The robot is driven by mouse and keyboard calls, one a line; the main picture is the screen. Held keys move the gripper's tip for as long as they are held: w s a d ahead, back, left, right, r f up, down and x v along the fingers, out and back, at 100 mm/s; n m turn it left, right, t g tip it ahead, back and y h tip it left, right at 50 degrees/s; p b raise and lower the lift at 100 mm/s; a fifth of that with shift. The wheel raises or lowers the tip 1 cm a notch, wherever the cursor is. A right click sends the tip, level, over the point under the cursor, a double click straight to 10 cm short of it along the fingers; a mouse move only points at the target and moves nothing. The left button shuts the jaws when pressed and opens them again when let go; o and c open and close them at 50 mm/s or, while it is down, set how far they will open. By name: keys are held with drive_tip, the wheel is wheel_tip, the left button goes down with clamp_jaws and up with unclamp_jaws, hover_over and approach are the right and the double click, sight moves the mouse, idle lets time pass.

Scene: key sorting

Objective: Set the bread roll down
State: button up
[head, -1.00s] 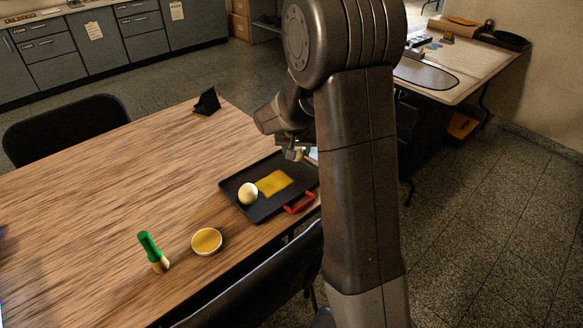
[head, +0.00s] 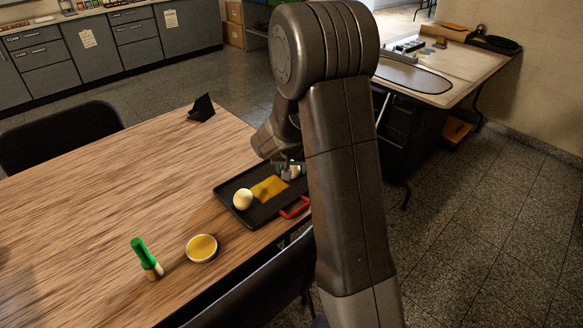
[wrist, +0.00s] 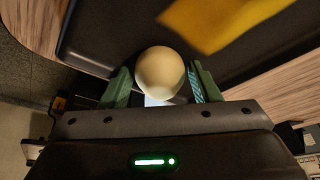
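My gripper (head: 287,174) is low over the right back part of the dark tray (head: 268,208), partly hidden by my arm. In the wrist view, its green fingers (wrist: 162,82) stand on either side of a pale, round bread roll (wrist: 160,72) and appear shut on it. A little of that roll also shows beside the fingers in the head view (head: 296,170). I cannot tell whether it touches the tray. Another pale roll (head: 243,199) rests on the tray's left part. A flat yellow patch (head: 269,189) lies between the two.
A black stand (head: 202,108) is at the back. Much of the wooden table (head: 110,195) is clear.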

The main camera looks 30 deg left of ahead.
drive_tip(key=shift+r+p, duration=0.25)
drive_tip(key=shift+p, duration=0.05)
drive_tip(key=v, duration=1.1)
drive_tip(key=shift+s+r+p, duration=0.2)
drive_tip(key=shift+r+p, duration=0.15)
drive_tip(key=shift+p, duration=0.05)
drive_tip(key=b+x, duration=0.1)
drive_tip(key=x, duration=1.1)
drive_tip(key=shift+w+f, duration=0.1)
drive_tip(key=shift+d+r, duration=0.1)
drive_tip(key=shift+r, duration=1)
